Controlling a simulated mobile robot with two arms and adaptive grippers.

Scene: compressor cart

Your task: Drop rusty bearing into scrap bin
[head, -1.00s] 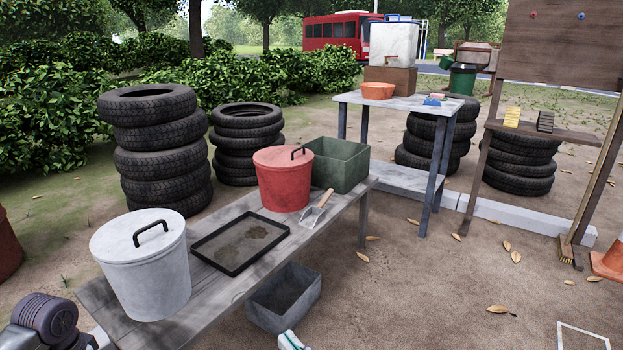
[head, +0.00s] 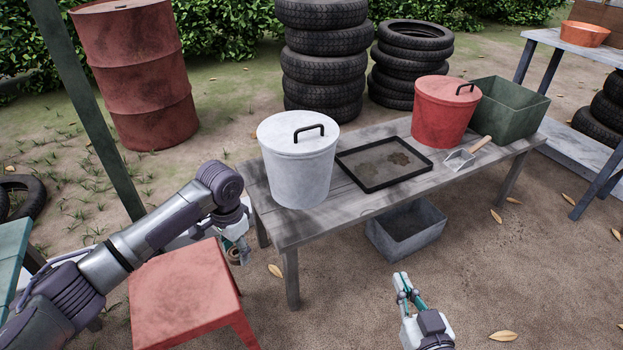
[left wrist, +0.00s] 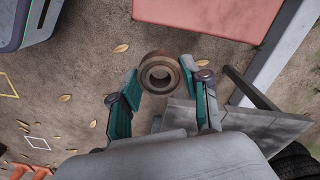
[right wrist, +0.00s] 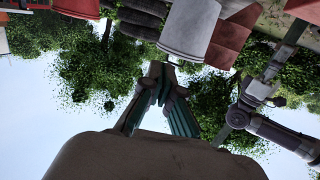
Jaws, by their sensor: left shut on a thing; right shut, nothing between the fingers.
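The rusty bearing (left wrist: 160,72) is a brown ring with an open centre. My left gripper (left wrist: 162,82) is shut on it, with one finger at each side; in the head view the bearing (head: 234,256) hangs beside the red stool, left of the bench. Which container is the scrap bin is not marked: a green open bin (head: 505,112) stands at the bench's right end, and a grey open bin (head: 404,238) sits on the ground under it. My right gripper (head: 402,283) is shut and empty in front of the bench; it also shows in the right wrist view (right wrist: 158,80).
The wooden bench (head: 345,207) holds a white lidded bucket (head: 298,165), a black-rimmed tray (head: 372,187), a red lidded bucket (head: 441,112) and a scoop (head: 462,158). A red stool (head: 185,290) stands near my left arm. Bare ground lies in front of the bench.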

